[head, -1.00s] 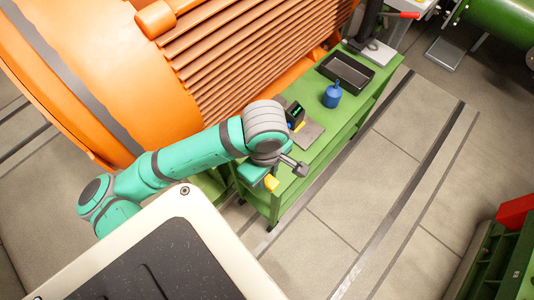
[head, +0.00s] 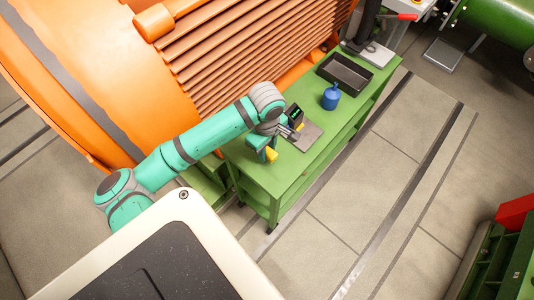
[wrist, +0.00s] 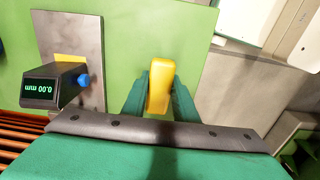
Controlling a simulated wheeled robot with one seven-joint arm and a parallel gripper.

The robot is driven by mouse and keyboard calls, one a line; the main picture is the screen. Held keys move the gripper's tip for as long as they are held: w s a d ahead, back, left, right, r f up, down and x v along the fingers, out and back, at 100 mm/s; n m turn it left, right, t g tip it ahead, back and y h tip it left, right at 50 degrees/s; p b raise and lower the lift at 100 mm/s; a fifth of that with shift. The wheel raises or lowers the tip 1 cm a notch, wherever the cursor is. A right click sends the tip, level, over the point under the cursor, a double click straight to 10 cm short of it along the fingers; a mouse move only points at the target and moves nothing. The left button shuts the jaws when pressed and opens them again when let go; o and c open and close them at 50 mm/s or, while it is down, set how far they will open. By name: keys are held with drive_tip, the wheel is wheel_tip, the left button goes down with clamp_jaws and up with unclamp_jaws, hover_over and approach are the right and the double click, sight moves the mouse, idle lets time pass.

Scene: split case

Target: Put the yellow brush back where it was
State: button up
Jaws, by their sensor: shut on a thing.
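The yellow brush (wrist: 160,85) is held upright in the picture between the two green fingers of my gripper (wrist: 160,103) in the wrist view. It also shows as a small yellow spot (head: 271,154) below my gripper (head: 266,150) in the head view. My gripper is shut on it, over the near end of the green bench (head: 262,180). The lower part of the brush is hidden, so I cannot tell whether it touches the bench.
A grey plate (wrist: 75,55) carries a black gauge (wrist: 52,88) reading 0.00 mm, with a yellow piece beneath. A blue bottle (head: 331,97) and a black tray (head: 345,73) stand farther along the bench. The orange ribbed machine (head: 210,60) borders its left side.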

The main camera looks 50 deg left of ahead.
drive_tip(key=shift+f, duration=1.6)
drive_tip(key=shift+f, duration=0.15)
drive_tip(key=o, duration=1)
drive_tip(key=shift+c, duration=0.2)
